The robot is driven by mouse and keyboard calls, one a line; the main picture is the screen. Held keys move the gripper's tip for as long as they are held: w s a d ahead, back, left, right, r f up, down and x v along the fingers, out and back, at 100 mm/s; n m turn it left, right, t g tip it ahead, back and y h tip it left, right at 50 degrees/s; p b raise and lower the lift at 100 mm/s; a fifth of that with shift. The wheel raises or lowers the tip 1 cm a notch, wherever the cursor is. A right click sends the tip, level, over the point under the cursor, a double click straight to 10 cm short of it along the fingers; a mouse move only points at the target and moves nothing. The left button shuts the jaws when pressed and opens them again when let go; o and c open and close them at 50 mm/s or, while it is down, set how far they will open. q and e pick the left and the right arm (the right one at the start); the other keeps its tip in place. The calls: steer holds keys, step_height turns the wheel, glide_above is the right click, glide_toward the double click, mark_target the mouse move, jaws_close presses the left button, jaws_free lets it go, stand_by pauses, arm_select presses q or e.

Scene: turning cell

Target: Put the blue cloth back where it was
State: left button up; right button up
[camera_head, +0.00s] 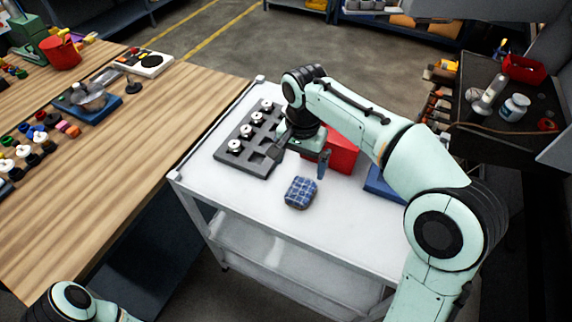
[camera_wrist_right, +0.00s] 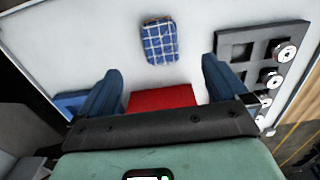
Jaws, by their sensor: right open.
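The blue checked cloth (camera_head: 300,193) lies folded on the white cart top (camera_head: 250,209), toward its front edge. It also shows in the right wrist view (camera_wrist_right: 160,42), beyond the fingertips. My right gripper (camera_head: 300,164) is open and empty above the cart, just behind the cloth and apart from it. Its two blue fingers stand wide apart in the right wrist view (camera_wrist_right: 162,75). My left arm shows only as a bit of link at the bottom left of the head view; its gripper is out of view.
A grey tray (camera_head: 226,154) with several round metal parts stands left of my right gripper. A red box (camera_head: 343,156) is behind the gripper, and a blue item (camera_head: 380,186) lies right of it, partly hidden by my arm. A wooden bench (camera_head: 150,140) adjoins the cart's left side.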

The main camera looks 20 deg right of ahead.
steer(key=b, duration=0.1)
glide_above(299, 192)
steer(key=f, duration=0.7)
steer(key=shift+s+a, duration=0.2)
steer(key=shift+w+f, duration=0.1)
steer(key=shift+f, duration=0.45)
steer(key=f+b, duration=0.1)
steer(key=f, duration=0.4)
steer(key=shift+d, duration=0.2)
arm_select(q)
steer(key=shift+s+f, duration=0.2)
steer(key=shift+f, duration=0.35)
steer(key=shift+s+f, duration=0.15)
steer(key=shift+f, duration=0.4)
arm_select(e)
steer(key=c, duration=1.2)
